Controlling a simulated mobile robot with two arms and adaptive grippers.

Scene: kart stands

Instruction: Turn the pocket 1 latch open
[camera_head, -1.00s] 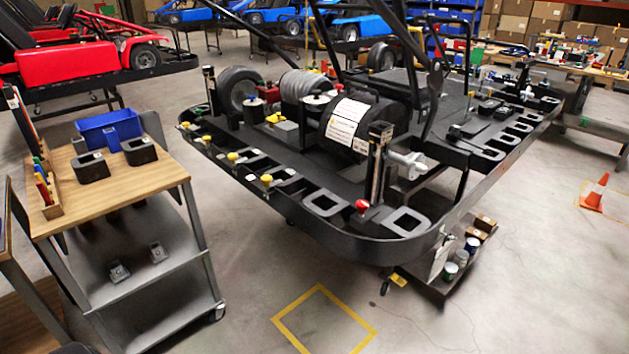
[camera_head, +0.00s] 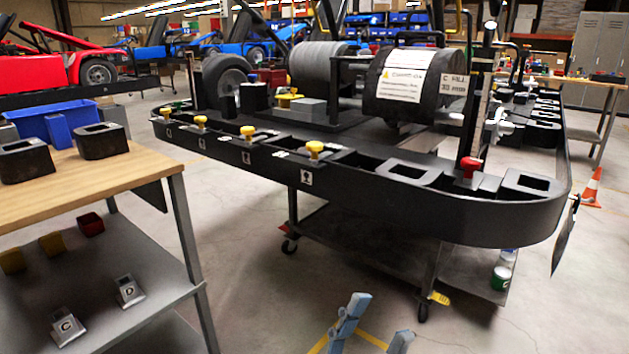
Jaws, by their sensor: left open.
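The black kart stand (camera_head: 430,222) has a row of pockets along its near rim. Yellow-topped knobs stand along it at the left (camera_head: 200,122), the middle (camera_head: 247,132) and farther right (camera_head: 315,150). A red knob (camera_head: 469,166) stands between two square-holed black blocks, one on its left (camera_head: 405,172) and one on its right (camera_head: 525,184). The small rim labels are too small to read, so I cannot tell which latch is pocket 1's. My left gripper (camera_head: 374,328) shows at the bottom edge, its blue-grey fingers apart and empty, below the stand and touching nothing visible. My right gripper is out of view.
A wooden-topped cart (camera_head: 125,178) at the left holds a blue bin (camera_head: 55,123) and two black blocks. Its lower shelf carries grey pieces marked C (camera_head: 67,325) and D (camera_head: 129,291). An orange cone (camera_head: 592,187) stands at the right. Floor before the stand is clear.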

